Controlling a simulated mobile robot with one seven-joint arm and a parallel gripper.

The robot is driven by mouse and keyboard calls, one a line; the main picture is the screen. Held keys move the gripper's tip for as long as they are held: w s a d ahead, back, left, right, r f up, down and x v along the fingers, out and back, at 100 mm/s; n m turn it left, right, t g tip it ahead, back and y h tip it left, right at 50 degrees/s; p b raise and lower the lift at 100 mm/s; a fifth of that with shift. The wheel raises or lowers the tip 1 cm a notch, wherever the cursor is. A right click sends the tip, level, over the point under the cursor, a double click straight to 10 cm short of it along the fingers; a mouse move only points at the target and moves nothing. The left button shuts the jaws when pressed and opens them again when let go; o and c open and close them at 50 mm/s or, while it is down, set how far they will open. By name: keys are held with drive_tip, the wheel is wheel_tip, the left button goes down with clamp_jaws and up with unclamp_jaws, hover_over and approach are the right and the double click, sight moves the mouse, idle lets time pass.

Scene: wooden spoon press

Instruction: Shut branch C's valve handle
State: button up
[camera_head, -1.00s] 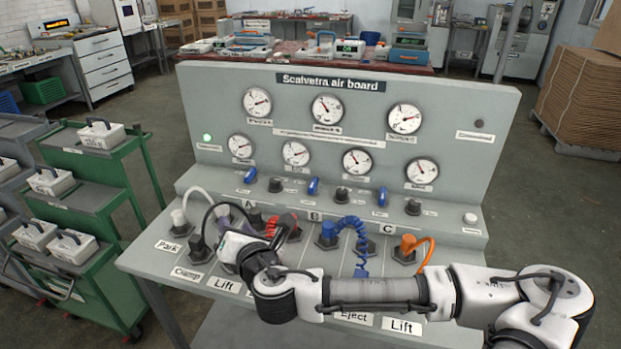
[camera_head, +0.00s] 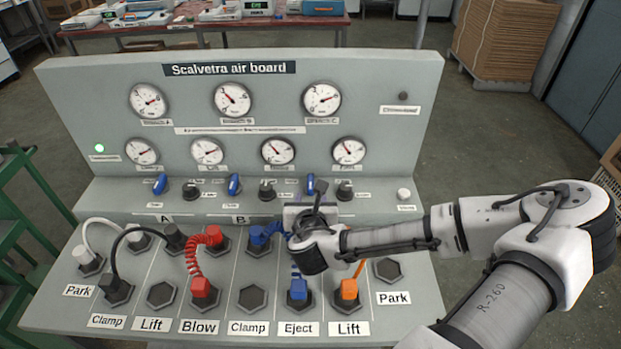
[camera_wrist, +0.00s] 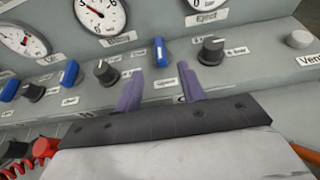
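In the wrist view the blue handle (camera_wrist: 160,50) stands roughly upright, just beyond the gap between the two purple fingers of my gripper (camera_wrist: 160,78). The fingers are apart with nothing between them. Contact with the handle does not show.
Similar blue handles for branch A (camera_head: 160,184) and B (camera_head: 234,184) are to the left. A black knob (camera_wrist: 211,50) is close on the right of handle C. Blue (camera_head: 297,288), orange (camera_head: 349,290) and red (camera_head: 201,288) hose plugs stand on the panel below my arm.

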sight(311, 184)
drive_tip(key=p+x, duration=0.2)
drive_tip(key=x, duration=0.9)
drive_tip(key=shift+p, duration=0.3)
clamp_jaws()
